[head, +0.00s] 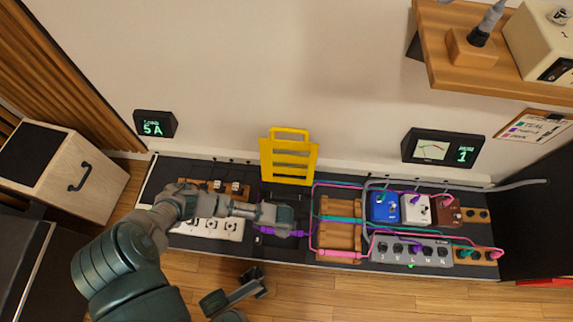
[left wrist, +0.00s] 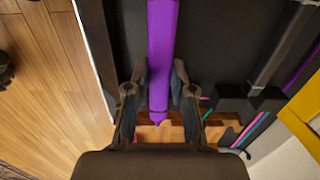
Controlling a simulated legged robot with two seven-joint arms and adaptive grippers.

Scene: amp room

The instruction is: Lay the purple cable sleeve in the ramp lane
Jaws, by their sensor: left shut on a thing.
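The purple cable sleeve (head: 294,234) shows in the head view just right of my left gripper (head: 270,228), above the black ramp section (head: 270,190). In the left wrist view, the sleeve (left wrist: 162,50) runs lengthwise between the two fingers of my left gripper (left wrist: 157,95), which is shut on it. Dark ramp floor (left wrist: 125,35) lies around it. I cannot tell whether the sleeve touches the floor. The gripper and arm hide part of the ramp in the head view. A dark jaw-like part, seemingly my right gripper (head: 236,293), is at the bottom; its opening is unclear.
A yellow slotted lid (head: 289,158) stands upright against the wall behind the ramp. A wooden cable block (head: 338,208) with pink and teal cables is to the right, then blue, white and brown pedals (head: 383,207). A power strip (head: 215,228) lies left.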

